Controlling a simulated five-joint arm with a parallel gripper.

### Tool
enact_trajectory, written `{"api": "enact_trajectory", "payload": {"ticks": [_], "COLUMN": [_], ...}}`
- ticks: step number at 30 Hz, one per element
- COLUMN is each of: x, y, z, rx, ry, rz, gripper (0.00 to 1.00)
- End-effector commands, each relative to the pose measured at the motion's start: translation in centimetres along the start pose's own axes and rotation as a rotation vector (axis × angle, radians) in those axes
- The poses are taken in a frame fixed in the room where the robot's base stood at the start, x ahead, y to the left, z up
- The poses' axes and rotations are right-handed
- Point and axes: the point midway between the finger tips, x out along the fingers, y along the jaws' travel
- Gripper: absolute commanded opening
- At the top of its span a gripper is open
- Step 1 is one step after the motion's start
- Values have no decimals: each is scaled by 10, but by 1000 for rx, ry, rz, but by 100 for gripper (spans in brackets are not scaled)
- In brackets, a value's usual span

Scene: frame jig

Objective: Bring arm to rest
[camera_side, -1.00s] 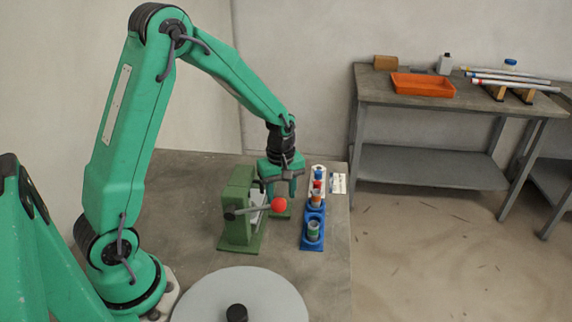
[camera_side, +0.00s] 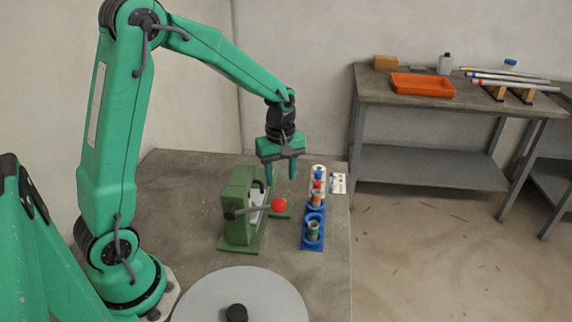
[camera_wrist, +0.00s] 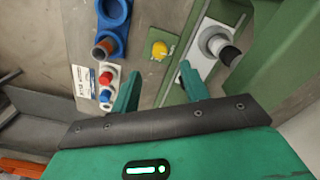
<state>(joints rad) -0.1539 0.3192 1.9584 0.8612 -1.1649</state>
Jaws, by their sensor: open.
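My gripper (camera_side: 280,178) hangs in the air above the back of the bench, its fingers pointing down. Its two green fingers are apart with nothing between them. The wrist view also shows the gripper (camera_wrist: 158,78) open and empty. The green jig (camera_side: 238,208), with a red-knobbed lever (camera_side: 279,205), stands just in front of and below the gripper.
A blue holder (camera_side: 312,242) with coloured cylindrical parts stands right of the jig, by a white rack (camera_side: 318,170) and a small printed card (camera_side: 338,183). A grey disc (camera_side: 265,290) lies in front. A side table (camera_side: 365,93) carries an orange tray (camera_side: 423,85).

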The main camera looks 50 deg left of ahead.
Motion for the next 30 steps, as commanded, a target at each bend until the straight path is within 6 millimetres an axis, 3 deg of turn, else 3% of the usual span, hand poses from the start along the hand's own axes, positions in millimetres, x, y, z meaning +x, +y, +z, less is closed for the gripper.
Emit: {"api": "enact_trajectory", "payload": {"ticks": [5, 14, 30], "x": [-13, -56, -121], "y": [-4, -24, -85], "z": [5, 24, 66], "rx": [56, 269, 747], "ry": [10, 51, 186], "rz": [21, 92, 224], "gripper": [45, 45, 45]}}
